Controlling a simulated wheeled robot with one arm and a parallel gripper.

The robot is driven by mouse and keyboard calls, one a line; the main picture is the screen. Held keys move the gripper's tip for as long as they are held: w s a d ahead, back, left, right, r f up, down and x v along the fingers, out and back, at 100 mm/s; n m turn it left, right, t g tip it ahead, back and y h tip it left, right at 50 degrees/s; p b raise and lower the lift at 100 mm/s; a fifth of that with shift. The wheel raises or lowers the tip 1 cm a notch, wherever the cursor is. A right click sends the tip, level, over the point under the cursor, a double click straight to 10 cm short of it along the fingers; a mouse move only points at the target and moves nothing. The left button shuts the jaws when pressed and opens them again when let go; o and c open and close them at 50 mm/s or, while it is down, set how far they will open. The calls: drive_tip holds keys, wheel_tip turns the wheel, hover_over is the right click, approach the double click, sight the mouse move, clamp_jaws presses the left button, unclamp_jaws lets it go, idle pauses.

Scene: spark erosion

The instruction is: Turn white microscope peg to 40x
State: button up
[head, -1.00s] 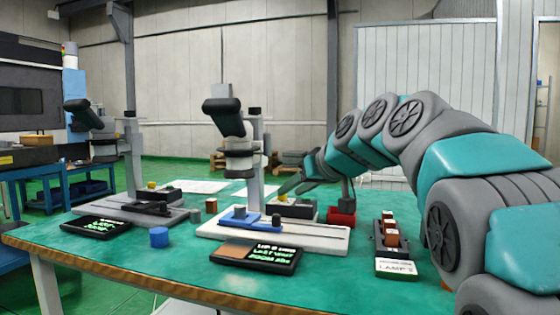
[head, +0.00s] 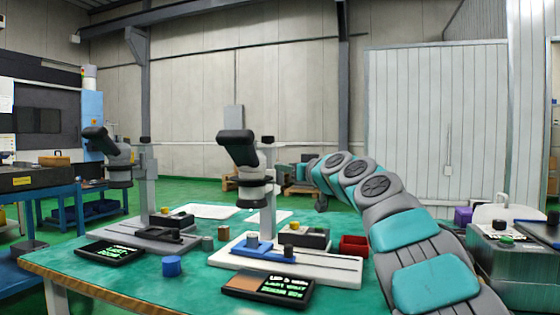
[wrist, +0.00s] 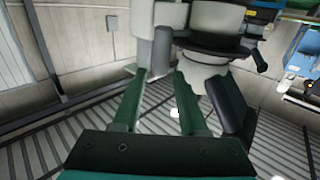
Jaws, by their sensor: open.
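The white microscope (head: 250,180) stands on a white base (head: 338,273) on the green table, with a black eyepiece and a pale grey body. In the wrist view its pale body (wrist: 217,16) and black ring (wrist: 215,49) fill the upper right, seemingly upside down. A short black peg (wrist: 260,61) juts from the ring's right side. My gripper (wrist: 161,77) is open and empty, its two green fingers left of the ring and apart from the peg. A dark tube, apparently the eyepiece (wrist: 230,103), is right of the fingers. The fingers are not distinct in the head view.
A second microscope (head: 116,160) stands at left on a grey base. A display panel (head: 285,289) with blurred green text lies in front of the white base. A blue cylinder (head: 171,266), a small brown block (head: 223,233) and a red bin (head: 354,246) are on the table.

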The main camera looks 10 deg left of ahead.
sight(280, 181)
drive_tip(key=p+x, duration=0.3)
drive_tip(key=x, duration=0.1)
drive_tip(key=shift+w+a, duration=0.15)
drive_tip(key=shift+a, duration=0.05)
clamp_jaws()
idle(1.3)
